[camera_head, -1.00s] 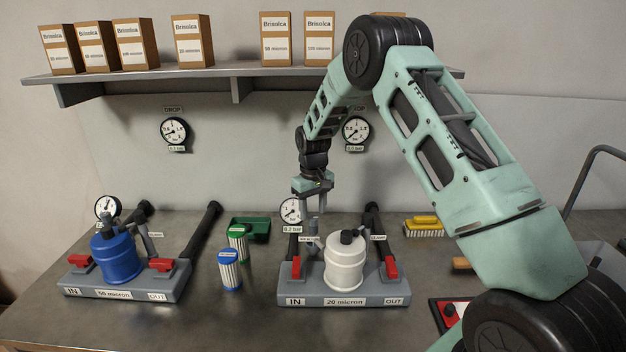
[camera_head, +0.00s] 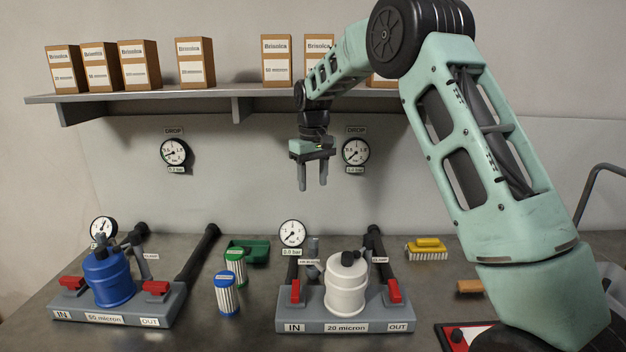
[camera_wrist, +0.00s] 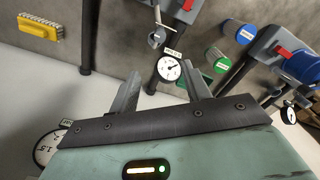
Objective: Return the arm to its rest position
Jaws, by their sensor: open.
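My gripper (camera_head: 312,172) hangs fingers down in the head view, in front of the back wall, between the two drop gauges and above the 20 micron manifold. It is open and empty, with both fingers apart. In the wrist view my gripper (camera_wrist: 165,92) shows two spread fingers with nothing between them but background. My arm arches in from the right, its forearm passing in front of the shelf. The 20 micron manifold (camera_head: 345,325) with its white housing (camera_head: 347,280) stands below my gripper, apart from it.
A shelf (camera_head: 200,95) of cartons runs along the wall near my forearm. The blue-housed 50 micron manifold (camera_head: 108,280) stands left. Two filter cartridges (camera_head: 227,295), a green tray (camera_head: 250,250) and a yellow brush (camera_head: 427,249) are on the bench. Air around my gripper is clear.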

